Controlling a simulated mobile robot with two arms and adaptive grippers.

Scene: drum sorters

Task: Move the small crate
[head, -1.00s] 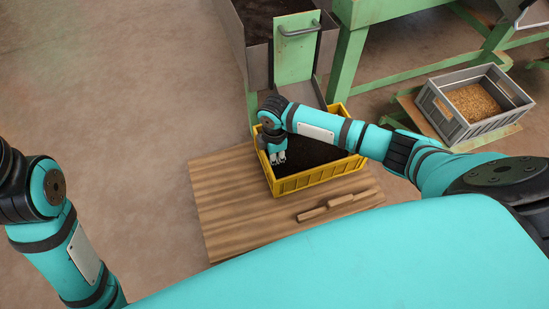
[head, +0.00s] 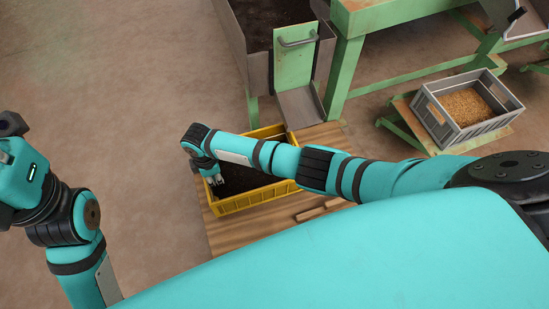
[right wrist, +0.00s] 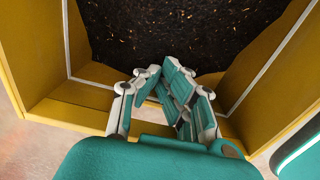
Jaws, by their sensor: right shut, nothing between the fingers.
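The yellow crate (head: 250,200), filled with dark soil-like material, is on the wooden platform (head: 315,138), at its left side. My right gripper (head: 217,181) is at the crate's left end with its fingers pointing down. In the right wrist view the gripper (right wrist: 165,77) is shut with nothing between its fingers, close to the yellow end wall (right wrist: 75,115) and over the dark fill. Whether it touches the wall I cannot tell. My left arm shows at the left edge of the head view, but its fingers are out of view.
A grey crate (head: 437,118) of golden grain stands on a green-legged stand at right. A green machine with a handled door (head: 294,62) and metal chute (head: 300,104) stands behind the platform. Floor at left is clear.

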